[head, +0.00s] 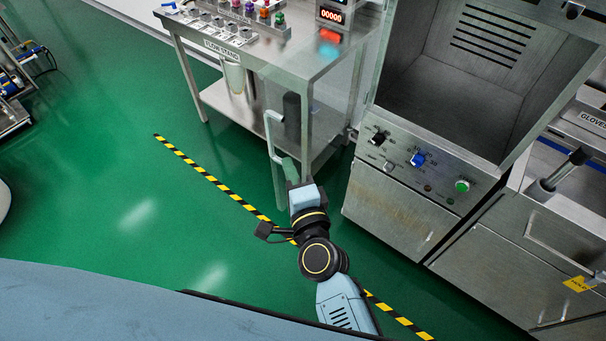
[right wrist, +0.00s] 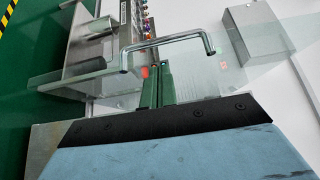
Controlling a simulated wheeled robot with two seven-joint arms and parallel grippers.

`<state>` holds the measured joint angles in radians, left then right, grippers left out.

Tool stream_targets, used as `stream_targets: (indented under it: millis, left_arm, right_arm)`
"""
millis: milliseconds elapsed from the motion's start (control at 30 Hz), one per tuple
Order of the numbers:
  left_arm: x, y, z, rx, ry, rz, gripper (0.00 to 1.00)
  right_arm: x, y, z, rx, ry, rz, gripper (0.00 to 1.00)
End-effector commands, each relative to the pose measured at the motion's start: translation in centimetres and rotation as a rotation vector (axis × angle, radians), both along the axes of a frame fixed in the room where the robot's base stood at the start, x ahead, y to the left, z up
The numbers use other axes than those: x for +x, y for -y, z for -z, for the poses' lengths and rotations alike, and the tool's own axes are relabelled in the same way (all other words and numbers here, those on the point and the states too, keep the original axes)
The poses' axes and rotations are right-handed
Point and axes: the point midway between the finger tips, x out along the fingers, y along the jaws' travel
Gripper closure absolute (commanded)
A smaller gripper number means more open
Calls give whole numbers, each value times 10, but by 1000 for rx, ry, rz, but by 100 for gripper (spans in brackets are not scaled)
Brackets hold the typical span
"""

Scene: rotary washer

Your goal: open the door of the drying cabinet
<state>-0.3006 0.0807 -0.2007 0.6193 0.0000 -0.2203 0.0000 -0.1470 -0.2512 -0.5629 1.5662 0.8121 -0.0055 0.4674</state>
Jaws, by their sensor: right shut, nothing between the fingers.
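The drying cabinet (head: 450,77) stands at the upper right in the head view, its empty metal chamber exposed. Its clear glass door (head: 312,112) stands swung wide out to the left, the flow stand showing through it. The door's metal bar handle (head: 271,140) is on the free edge; it also crosses the right wrist view (right wrist: 168,41). My right gripper (head: 290,168) is shut and empty, its green fingers close by the handle and glass. In the right wrist view the fingers (right wrist: 156,84) point toward the bar without gripping it. My left gripper is out of view.
The flow stand (head: 310,55), a metal table with bottles and valves, is behind the door. A control panel (head: 425,160) with knobs and a green button sits under the chamber. A glovebox bench (head: 562,215) is at right.

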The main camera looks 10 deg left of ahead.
Motion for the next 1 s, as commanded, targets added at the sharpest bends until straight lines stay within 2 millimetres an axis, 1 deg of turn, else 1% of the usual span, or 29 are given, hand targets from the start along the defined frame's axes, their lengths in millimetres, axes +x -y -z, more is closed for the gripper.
stream_targets:
  millis: [133, 533, 667, 733, 867, 900, 1000]
  left_arm:
    - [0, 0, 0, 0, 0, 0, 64]
    - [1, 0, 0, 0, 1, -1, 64]
    - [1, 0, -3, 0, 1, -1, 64]
    - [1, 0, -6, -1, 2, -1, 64]
    - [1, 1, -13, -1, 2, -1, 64]
    - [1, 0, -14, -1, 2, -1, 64]
    - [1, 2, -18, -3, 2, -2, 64]
  right_arm:
    - [3, -2, 0, 1, -1, 10, 100]
    - [3, -2, 0, 0, -1, 9, 100]
    - [1, 5, 0, -1, 0, 8, 100]
    - [-2, 14, 0, -4, 0, 7, 100]
    - [-10, 37, -1, -5, 0, 4, 100]
    - [-23, 30, 0, 0, -5, 1, 100]
    - [-48, 26, 0, 0, -6, 2, 100]
